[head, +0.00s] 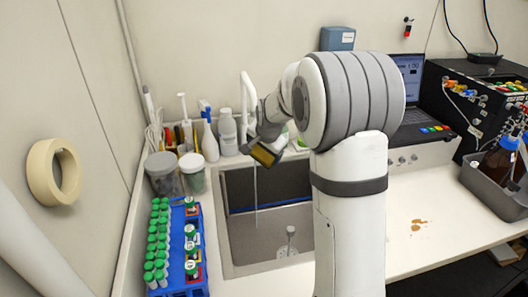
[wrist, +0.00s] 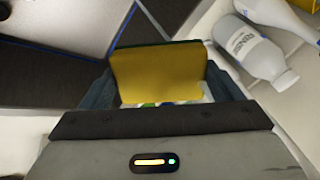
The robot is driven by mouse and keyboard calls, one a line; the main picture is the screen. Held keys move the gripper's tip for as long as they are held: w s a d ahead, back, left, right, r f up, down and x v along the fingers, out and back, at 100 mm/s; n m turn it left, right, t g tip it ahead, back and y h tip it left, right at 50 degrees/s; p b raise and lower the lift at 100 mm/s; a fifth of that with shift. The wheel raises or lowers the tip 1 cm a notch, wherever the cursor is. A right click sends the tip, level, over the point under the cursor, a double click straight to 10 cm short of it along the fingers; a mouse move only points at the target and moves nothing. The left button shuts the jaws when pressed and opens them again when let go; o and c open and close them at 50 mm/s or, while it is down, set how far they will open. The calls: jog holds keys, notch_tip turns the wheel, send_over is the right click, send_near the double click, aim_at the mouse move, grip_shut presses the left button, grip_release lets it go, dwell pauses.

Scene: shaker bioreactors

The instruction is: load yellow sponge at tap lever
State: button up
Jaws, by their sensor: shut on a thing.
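The yellow sponge (wrist: 160,72) fills the space between the fingertips of my gripper (wrist: 158,88) in the wrist view. It has a dark green edge along one side. In the head view the sponge (head: 264,154) shows at the end of my gripper (head: 262,148), above the back edge of the sink. The white tap (head: 247,95) rises behind the sink, just left of my gripper. A thin stream of water (head: 256,200) falls below it into the sink. The tap's lever is hidden behind my gripper and arm.
The sink (head: 230,255) is below my gripper. White bottles (head: 227,132) and lidded jars (head: 163,175) stand to its left, and a blue rack (head: 180,245) holds several green-capped tubes. A laptop (head: 412,100) and a grey tray (head: 490,190) are on the right.

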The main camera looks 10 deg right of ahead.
jog(key=s+b, duration=0.2)
jog(key=s, duration=0.6)
jog(key=shift+b, duration=0.4)
jog(key=shift+r, duration=0.1)
dwell(1.0)
jog(key=s+r+p, duration=0.1)
jog(key=s+r, duration=0.3)
jog(key=s, duration=0.1)
dwell(0.4)
jog(key=shift+w+f, duration=0.1)
jog(key=shift+f, duration=0.1)
jog(key=w+a+f+n+g+y, duration=0.1)
jog(key=f+n, duration=0.4)
jog(key=f, duration=0.5)
jog(key=w+a+f+n+g+y, duration=0.1)
jog(key=w+f+n+y, duration=0.2)
jog(key=f, duration=0.7)
jog(key=shift+n+y, duration=0.3)
jog(key=shift+n, duration=1)
